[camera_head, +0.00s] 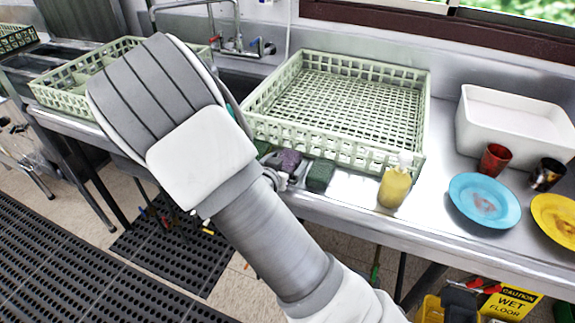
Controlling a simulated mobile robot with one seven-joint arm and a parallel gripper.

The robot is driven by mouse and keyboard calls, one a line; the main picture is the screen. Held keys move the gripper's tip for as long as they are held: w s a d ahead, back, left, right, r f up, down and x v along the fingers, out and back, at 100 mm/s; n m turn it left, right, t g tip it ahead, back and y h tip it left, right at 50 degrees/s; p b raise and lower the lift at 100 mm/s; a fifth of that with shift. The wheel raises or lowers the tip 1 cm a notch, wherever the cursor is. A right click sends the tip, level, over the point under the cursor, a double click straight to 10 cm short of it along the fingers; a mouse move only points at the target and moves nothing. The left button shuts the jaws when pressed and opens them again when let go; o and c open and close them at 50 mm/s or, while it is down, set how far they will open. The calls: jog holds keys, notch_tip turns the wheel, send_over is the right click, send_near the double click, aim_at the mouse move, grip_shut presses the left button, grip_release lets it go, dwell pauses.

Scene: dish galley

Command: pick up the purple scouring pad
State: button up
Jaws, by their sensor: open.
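The purple scouring pad (290,160) lies on the steel counter near its front edge, just in front of the large pale-green rack. A dark green pad (320,175) sits to its right, and another green pad (262,147) shows partly to its left behind my arm. My gripper (280,179) is open and only partly in view, at the counter's front edge just in front of the purple pad. My arm hides much of it, and I cannot tell whether it touches the pad.
The pale-green rack (418,120) stands close behind the pads. A yellow soap bottle (395,184) stands to the right. Farther right are a blue plate (484,200), a yellow plate (560,215), a red cup (494,159), a dark cup (546,174) and a white tub (510,125).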

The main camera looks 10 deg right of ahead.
jog(key=c, duration=1.3)
